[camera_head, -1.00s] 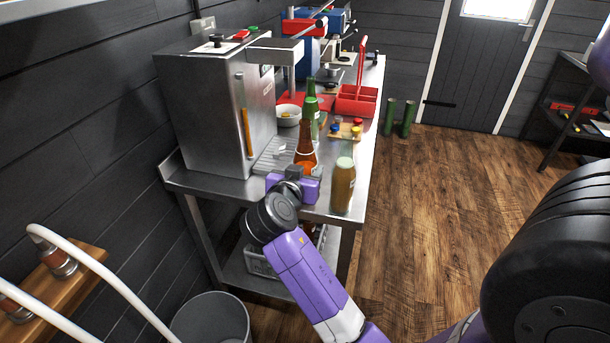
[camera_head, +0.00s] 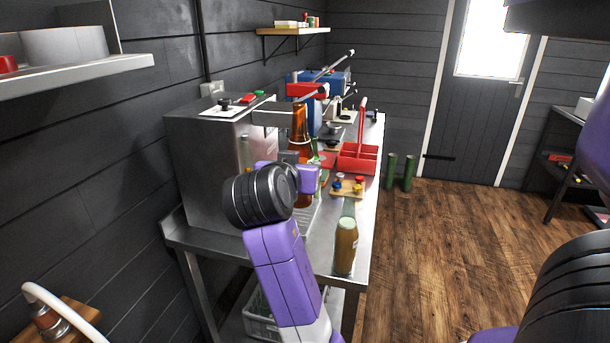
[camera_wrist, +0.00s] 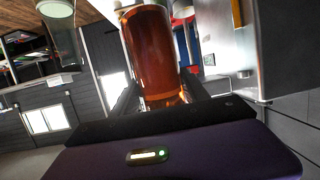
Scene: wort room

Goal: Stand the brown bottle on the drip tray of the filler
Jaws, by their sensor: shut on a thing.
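The brown bottle (camera_head: 300,124) is upright in my gripper (camera_head: 304,172), lifted above the bench beside the filler. In the wrist view the bottle (camera_wrist: 152,55) fills the space between the two dark fingers of my gripper (camera_wrist: 160,98), which is shut on it. The filler (camera_head: 205,165) is a steel box at the left of the bench. Its drip tray (camera_head: 304,220) shows only in part, low in front of the filler; my arm and gripper hide the rest. Whether the bottle is straight above the tray I cannot tell.
An amber bottle with a pale cap (camera_head: 345,247) stands at the bench's front right corner. A small wooden board with coloured caps (camera_head: 348,188) and a red carrier (camera_head: 357,158) stand farther back.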

